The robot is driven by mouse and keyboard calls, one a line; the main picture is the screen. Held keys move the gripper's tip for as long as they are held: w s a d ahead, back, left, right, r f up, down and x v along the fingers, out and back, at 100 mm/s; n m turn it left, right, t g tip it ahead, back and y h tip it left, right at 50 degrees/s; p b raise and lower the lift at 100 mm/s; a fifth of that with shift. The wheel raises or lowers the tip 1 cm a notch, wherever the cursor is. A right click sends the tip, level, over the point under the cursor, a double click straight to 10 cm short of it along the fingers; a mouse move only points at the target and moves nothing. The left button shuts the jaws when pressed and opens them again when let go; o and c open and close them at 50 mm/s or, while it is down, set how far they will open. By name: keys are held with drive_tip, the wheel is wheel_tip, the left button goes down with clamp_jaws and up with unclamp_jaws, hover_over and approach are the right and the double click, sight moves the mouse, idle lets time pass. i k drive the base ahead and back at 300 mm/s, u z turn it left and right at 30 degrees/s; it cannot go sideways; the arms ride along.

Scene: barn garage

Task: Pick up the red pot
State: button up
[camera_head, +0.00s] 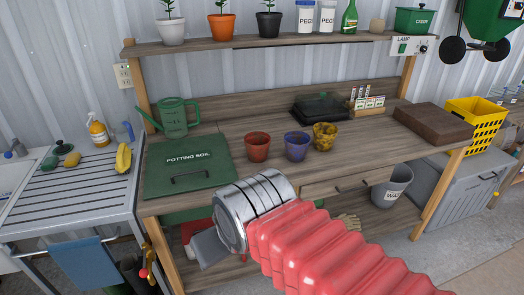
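The red pot (257,147) stands upright on the wooden bench top, right of the green potting soil lid. A blue-purple pot (297,146) and a mottled yellow pot (325,136) stand close to its right. My gripper (208,249) is a grey end on my silver wrist and red ribbed arm. It is in front of the bench's front edge, lower in the picture and left of the red pot, apart from it. Its fingers are not clearly visible, so I cannot tell whether it is open. The red pot is fully in view.
The potting soil lid (188,170) and green watering can (175,117) are on the left of the bench. A black tray (320,108) is behind the pots and a brown block (433,121) at right. A shelf (260,42) with plants hangs above.

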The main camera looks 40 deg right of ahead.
sight(257, 143)
drive_tip(key=i, duration=1)
